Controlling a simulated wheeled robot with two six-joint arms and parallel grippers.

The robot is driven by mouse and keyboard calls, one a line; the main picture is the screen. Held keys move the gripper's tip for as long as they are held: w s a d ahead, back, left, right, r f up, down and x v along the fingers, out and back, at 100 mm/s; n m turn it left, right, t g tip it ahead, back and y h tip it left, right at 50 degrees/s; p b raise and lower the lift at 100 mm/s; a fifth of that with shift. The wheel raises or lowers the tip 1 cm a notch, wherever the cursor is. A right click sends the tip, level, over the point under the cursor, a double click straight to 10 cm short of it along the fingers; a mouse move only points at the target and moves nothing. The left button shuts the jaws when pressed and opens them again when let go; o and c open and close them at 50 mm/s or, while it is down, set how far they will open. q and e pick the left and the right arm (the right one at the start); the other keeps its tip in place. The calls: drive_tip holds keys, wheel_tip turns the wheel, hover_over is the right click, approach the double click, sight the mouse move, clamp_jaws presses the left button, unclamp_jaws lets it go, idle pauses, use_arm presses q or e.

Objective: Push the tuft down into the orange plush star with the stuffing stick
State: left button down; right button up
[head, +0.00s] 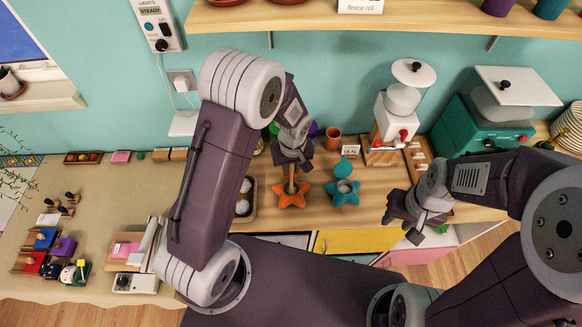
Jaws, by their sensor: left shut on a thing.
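The orange plush star (292,198) lies on the wooden counter at the middle. My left gripper (291,164) is above it, shut on the stuffing stick (291,182). The stick stands about upright, and its lower end reaches the middle of the star. Whether it is inside the star's opening is too small to tell. The tuft cannot be made out; the stick and gripper cover that spot. My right gripper (402,222) hangs at the counter's front edge, right of the star. Its fingers look apart and empty.
A teal plush star (344,192) lies just right of the orange one. A tray with pale balls (243,205) is at its left, partly behind my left arm. An orange cup (333,138) and a white-topped machine (396,118) stand behind. A shelf (400,16) runs above.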

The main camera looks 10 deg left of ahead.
use_arm(q)
drive_tip(key=shift+f+b, duration=0.3)
drive_tip(key=shift+f, duration=0.1)
idle(0.8)
